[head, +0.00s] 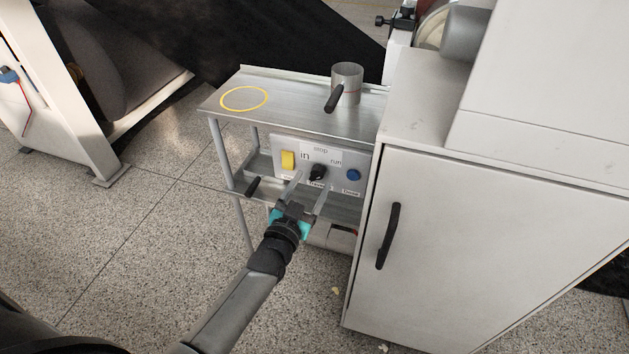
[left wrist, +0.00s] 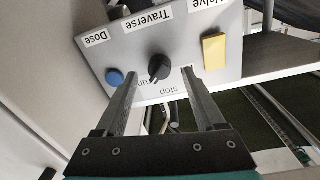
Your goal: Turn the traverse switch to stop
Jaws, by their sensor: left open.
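The traverse switch (head: 318,171) is a black round knob with a raised grip, in the middle of a light grey control panel (head: 364,160) under the metal shelf. It also shows in the left wrist view (left wrist: 159,67), where the picture is upside down and its grip appears to point toward "run" rather than "stop". My left gripper (head: 311,184) is open, with its two fingers reaching toward the panel on either side of the knob. In the left wrist view the knob lies between the fingertips, with gaps on both sides. My right gripper is out of view.
A yellow valve switch (head: 288,160) and a blue dose button (head: 353,175) flank the knob. A metal cup (head: 347,82) with a black handle stands on the shelf (head: 300,108). A white cabinet (head: 460,215) stands close at the right. Speckled floor is open at the left.

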